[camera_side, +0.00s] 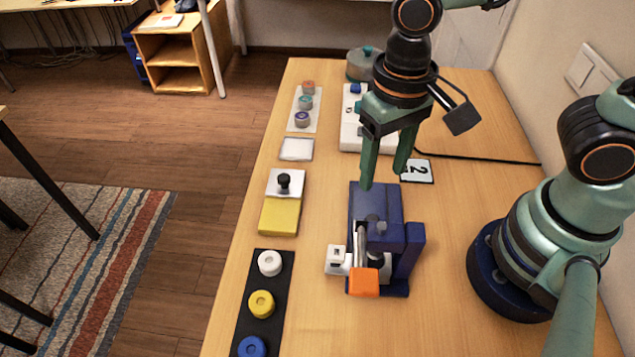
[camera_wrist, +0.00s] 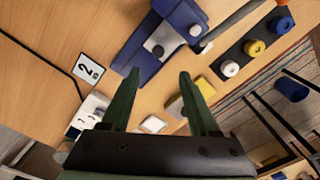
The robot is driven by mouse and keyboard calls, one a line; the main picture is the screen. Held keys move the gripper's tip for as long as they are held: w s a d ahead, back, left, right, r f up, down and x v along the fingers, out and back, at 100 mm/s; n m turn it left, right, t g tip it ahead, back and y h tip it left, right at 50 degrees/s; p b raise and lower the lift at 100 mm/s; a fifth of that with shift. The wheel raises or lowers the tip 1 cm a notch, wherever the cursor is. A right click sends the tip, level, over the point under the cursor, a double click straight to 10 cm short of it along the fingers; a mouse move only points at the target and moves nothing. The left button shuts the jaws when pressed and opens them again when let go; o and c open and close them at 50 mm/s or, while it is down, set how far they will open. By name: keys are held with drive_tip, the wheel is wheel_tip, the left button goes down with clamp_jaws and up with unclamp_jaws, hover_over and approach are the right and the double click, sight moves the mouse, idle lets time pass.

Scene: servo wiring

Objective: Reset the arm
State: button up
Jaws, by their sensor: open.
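My gripper (camera_side: 384,178) hangs above the middle of the table, fingers pointing down, open with nothing between the fingers. In the side view it is behind and above the blue fixture (camera_side: 364,200), apart from it. The fixture holds a metal cylinder and has an orange-ended lever (camera_side: 363,282) at its front, with a white connector block (camera_side: 337,262) at its left. In the wrist view the two green fingers (camera_wrist: 157,95) are spread apart, and the blue fixture (camera_wrist: 140,58) lies beyond them.
A black strip (camera_side: 245,325) with white, yellow and blue knobs lies front left. A yellow-and-white block (camera_side: 280,217) with a black knob, a white plate (camera_side: 297,149) and a tray of round pieces (camera_side: 292,124) line the left edge. A "2" card (camera_side: 418,177) lies right of my gripper.

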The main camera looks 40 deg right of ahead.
drive_tip(key=w+d+r+n+t, duration=0.1)
drive_tip(key=w+d+r+t, duration=0.1)
drive_tip(key=d+r, duration=0.3)
drive_tip(key=w+d+r+t, duration=0.3)
drive_tip(key=w+d+r, duration=0.1)
drive_tip(key=d, duration=0.5)
drive_tip(key=shift+w+r+n+t, duration=0.2)
drive_tip(key=shift+r+n+t, duration=0.1)
drive_tip(key=shift+r+n, duration=0.1)
idle(0.4)
